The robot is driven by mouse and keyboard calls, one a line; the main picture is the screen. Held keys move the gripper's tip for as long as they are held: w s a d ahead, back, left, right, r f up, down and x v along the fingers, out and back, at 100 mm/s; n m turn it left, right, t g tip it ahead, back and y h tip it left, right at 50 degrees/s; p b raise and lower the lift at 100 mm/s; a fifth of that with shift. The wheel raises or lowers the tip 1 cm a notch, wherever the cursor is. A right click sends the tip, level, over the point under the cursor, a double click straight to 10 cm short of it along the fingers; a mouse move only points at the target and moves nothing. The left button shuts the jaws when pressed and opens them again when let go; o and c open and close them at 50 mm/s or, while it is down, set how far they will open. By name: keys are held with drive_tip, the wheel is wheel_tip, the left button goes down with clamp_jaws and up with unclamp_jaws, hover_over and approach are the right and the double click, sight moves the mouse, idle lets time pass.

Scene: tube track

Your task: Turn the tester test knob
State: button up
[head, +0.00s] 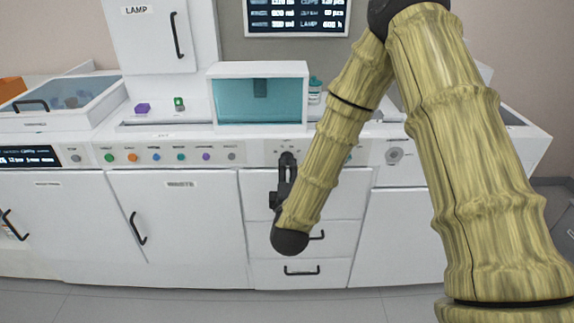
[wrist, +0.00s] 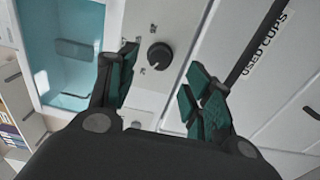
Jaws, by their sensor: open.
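A round black knob (wrist: 160,56) with a pale marker on it sits on the white front panel in the wrist view, with small marks around it. My gripper (wrist: 161,64) is open, its teal-padded fingers spread to either side of the knob in that picture. I cannot tell whether either finger touches it. In the head view my gripper (head: 288,160) is in front of the panel strip, above the middle drawers, and hides the knob or most of it.
A teal-windowed box (head: 260,100) stands on the counter above the panel; it also shows in the wrist view (wrist: 66,50). Coloured buttons (head: 157,157) line the panel to the left. A grey dial (head: 394,155) is to the right. A drawer labelled "USED CUPS" (wrist: 264,45) has a dark handle.

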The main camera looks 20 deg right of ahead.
sight(287, 162)
drive_tip(key=shift+x, duration=2.6)
drive_tip(key=c, duration=1.1)
